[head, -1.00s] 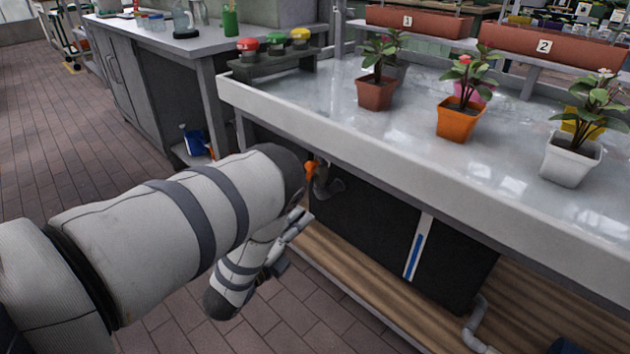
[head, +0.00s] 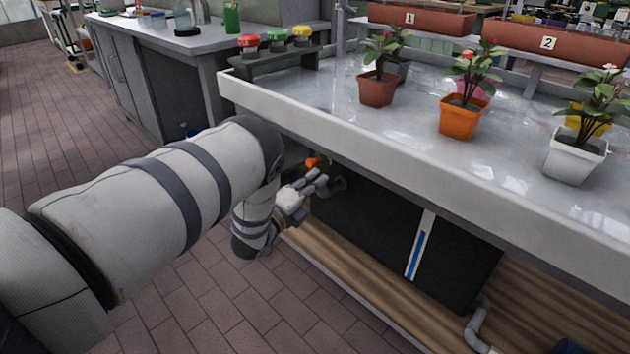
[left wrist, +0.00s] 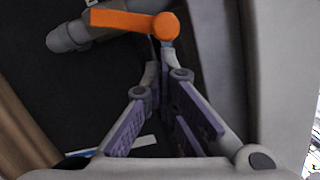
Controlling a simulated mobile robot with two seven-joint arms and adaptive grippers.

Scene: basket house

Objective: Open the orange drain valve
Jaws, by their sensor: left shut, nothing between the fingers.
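The orange drain valve (head: 313,161) shows under the front edge of the bench, by a grey pipe (head: 336,184). In the left wrist view its orange handle (left wrist: 130,21) lies roughly crosswise at the top, with a round hub at its right end and the grey pipe (left wrist: 70,36) behind its left part. My left gripper (head: 320,180) is shut and empty, just below and beside the valve. In the left wrist view its fingertips (left wrist: 159,64) point at the hub from below; I cannot tell whether they touch it. My right gripper is out of view.
The bench's pale front rim (head: 400,160) overhangs the valve. A black tank (head: 385,225) stands below on a slatted wooden shelf (head: 375,290). Potted plants, including an orange pot (head: 461,117), stand on the bench top. Floor to the left is free.

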